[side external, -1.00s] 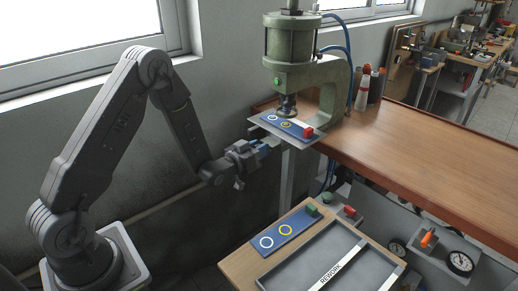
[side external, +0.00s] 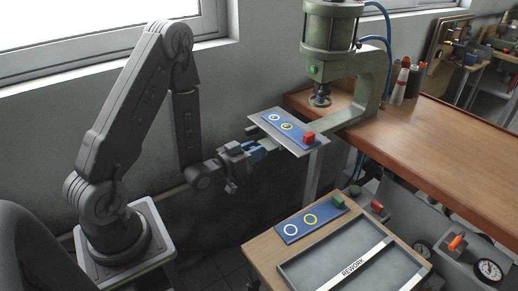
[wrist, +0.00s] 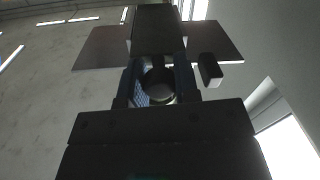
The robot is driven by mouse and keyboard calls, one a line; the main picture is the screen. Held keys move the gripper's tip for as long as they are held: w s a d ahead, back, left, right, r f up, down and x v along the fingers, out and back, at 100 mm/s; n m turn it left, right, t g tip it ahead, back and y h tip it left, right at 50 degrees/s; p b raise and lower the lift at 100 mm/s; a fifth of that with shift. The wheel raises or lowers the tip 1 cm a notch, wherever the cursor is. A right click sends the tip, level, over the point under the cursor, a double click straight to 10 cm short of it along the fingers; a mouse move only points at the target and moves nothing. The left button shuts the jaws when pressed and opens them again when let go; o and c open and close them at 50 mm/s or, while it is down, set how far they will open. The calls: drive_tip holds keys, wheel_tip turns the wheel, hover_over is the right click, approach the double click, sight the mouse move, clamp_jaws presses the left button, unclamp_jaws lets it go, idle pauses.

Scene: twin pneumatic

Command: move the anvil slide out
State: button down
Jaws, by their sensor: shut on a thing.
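The anvil slide (side external: 262,119) is a flat grey plate at the front of the green pneumatic press (side external: 340,62) in the side view. It carries a blue strip (side external: 271,118) with a white ring, a yellow ring and a red block (side external: 308,137). In the wrist view the slide's dark underside (wrist: 103,48) spreads beyond my fingers (wrist: 157,85).
Below stands a wooden side table with a second blue ringed strip (side external: 300,226), a green block (side external: 338,201) and a grey REWORK tray (side external: 300,272). The brown workbench (side external: 440,130) lies right, with bottles (side external: 400,85). Gauges (side external: 487,271) sit below it.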

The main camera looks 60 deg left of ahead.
drive_tip(key=c, duration=0.9)
unclamp_jaws()
drive_tip(key=shift+o, duration=0.2)
drive_tip(key=shift+w+r, duration=0.1)
drive_tip(key=shift+r, duration=0.15)
drive_tip(key=r+m, duration=0.1)
drive_tip(key=m, duration=0.1)
drive_tip(key=r+m+h, duration=0.1)
drive_tip(key=r+m, duration=0.1)
drive_tip(key=shift+w+d+r, duration=0.1)
drive_tip(key=shift+w+r, duration=0.05)
drive_tip(key=shift+w, duration=0.05)
wheel_tip(320, 180, up, 7)
drive_tip(key=d+g+y, duration=0.2)
drive_tip(key=d+g, duration=0.1)
drive_tip(key=g, duration=0.3)
drive_tip(key=s+d+r+g+h, duration=0.1)
drive_tip(key=s+d+r+g, duration=0.2)
drive_tip(key=s, duration=0.6)
drive_tip(key=s+d+r+n+g+h, duration=0.1)
drive_tip(key=s+d+r+g, duration=0.2)
drive_tip(key=s, duration=0.6)
drive_tip(key=shift+s+d+r+n, duration=0.3)
drive_tip(key=shift+s+d+r, duration=0.15)
drive_tip(key=shift+d, duration=0.15)
